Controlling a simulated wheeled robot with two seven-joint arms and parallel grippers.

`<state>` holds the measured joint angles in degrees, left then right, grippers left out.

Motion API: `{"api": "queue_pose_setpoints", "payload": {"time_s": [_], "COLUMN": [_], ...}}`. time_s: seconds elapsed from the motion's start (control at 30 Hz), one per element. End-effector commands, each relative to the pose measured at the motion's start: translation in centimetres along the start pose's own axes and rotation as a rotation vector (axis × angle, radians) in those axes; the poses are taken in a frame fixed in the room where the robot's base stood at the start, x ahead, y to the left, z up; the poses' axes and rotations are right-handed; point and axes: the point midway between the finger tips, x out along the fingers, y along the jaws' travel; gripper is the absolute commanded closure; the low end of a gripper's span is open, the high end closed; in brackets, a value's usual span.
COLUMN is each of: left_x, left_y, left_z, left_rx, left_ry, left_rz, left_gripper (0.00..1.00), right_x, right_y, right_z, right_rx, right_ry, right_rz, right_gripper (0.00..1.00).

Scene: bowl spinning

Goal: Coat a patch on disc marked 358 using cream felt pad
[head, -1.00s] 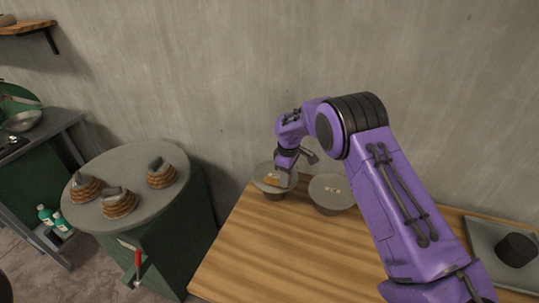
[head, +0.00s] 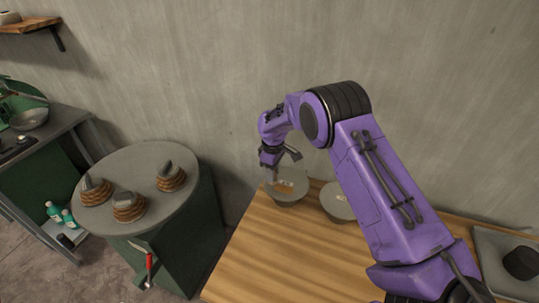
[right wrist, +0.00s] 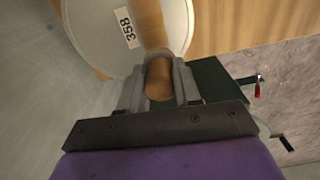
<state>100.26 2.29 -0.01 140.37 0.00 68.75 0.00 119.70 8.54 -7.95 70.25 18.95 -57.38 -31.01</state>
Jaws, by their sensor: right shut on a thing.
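The disc marked 358 (right wrist: 90,30) fills the top of the right wrist view, its label legible and a brown streak running across it. In the head view it appears to be the left pale disc (head: 292,197), with an orange-brown patch; its label is too small to read there. My right gripper (right wrist: 159,88) is shut on a brown, rounded piece (right wrist: 159,78) at the disc's edge. No cream felt face shows on this piece, and its contact with the disc is unclear. The right gripper (head: 270,175) is over the disc's left side. My left gripper is not in view.
A second pale disc (head: 338,203) stands close to the right on the wooden table (head: 270,250). A grey tray (head: 492,250) with a black round thing (head: 521,262) lies far right. A round grey-topped stand (head: 150,160) at left holds three brown coiled pieces with grey tops.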

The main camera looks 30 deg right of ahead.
Motion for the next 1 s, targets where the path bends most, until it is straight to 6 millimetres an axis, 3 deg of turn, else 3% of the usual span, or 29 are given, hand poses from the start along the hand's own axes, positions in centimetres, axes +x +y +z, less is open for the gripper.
{"api": "queue_pose_setpoints", "payload": {"time_s": [0.03, 0.3, 0.53, 1.0], "left_x": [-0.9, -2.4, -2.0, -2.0], "left_y": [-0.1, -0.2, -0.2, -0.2], "left_z": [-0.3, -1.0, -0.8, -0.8], "left_rx": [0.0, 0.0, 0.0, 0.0], "left_ry": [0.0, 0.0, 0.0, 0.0], "left_rz": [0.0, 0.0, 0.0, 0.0], "left_gripper": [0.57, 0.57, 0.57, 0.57], "right_x": [-1.0, -3.4, -4.9, -5.3], "right_y": [0.2, 0.3, 0.3, 0.3], "right_z": [0.2, 0.5, 0.4, 0.5], "right_rx": [0.004, 0.008, 0.007, 0.008], "right_ry": [0.002, 0.001, 0.002, 0.001], "right_rz": [0.001, 0.001, 0.001, 0.001], "right_gripper": [0.96, 0.96, 0.96, 0.96]}}
